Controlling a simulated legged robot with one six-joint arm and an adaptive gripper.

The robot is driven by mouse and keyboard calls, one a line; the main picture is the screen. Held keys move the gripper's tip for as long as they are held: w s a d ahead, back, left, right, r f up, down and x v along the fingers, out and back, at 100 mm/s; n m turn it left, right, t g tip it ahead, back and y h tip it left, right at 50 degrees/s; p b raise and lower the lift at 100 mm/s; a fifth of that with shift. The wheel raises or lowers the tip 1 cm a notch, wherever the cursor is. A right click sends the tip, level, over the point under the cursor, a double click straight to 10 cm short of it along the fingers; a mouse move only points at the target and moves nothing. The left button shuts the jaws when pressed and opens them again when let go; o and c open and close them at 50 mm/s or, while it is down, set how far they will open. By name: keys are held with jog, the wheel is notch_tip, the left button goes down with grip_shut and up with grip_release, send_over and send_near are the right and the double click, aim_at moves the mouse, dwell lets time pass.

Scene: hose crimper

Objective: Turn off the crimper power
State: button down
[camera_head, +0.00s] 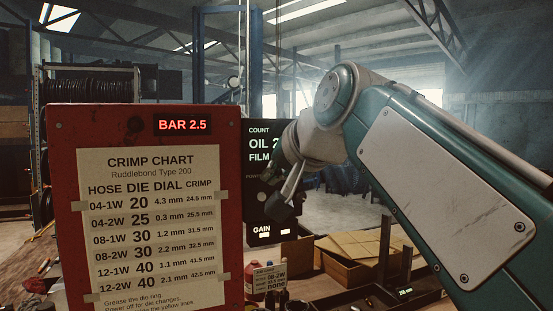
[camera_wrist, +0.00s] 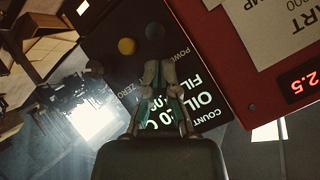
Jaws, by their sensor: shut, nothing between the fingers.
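The crimper is a red housing (camera_head: 60,200) with a paper crimp chart and a red "BAR 2.5" display (camera_head: 183,125). A black control panel (camera_head: 262,133) stands at its right, with lit COUNT, OIL and FILM text. In the wrist view the panel (camera_wrist: 100,48) carries a POWER label (camera_wrist: 178,47), a dark round button (camera_wrist: 154,31) near it and a yellow round button (camera_wrist: 126,46). My gripper (camera_head: 283,196) is in front of the panel, shut and empty. In the wrist view its fingertips (camera_wrist: 152,66) appear just below the dark button; contact cannot be told.
A small sign (camera_head: 269,278) reads "08-2W none". A hose reel (camera_head: 90,88) is at back left. The red housing borders the panel closely.

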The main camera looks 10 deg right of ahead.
jog(key=shift+s+a+f, duration=0.25)
jog(key=shift+f, duration=0.35)
jog(key=shift+s+f+t+y, duration=0.2)
jog(key=shift+f+t+y, duration=0.1)
jog(key=shift+t, duration=0.35)
jog(key=shift+s+f+t+y, duration=0.2)
jog(key=shift+f+t, duration=0.05)
jog(key=shift+t, duration=0.4)
jog(key=shift+d+f, duration=0.1)
jog(key=shift+f, duration=0.05)
jog(key=shift+s+f, duration=0.2)
jog(key=shift+f, duration=0.2)
jog(key=shift+r, duration=0.1)
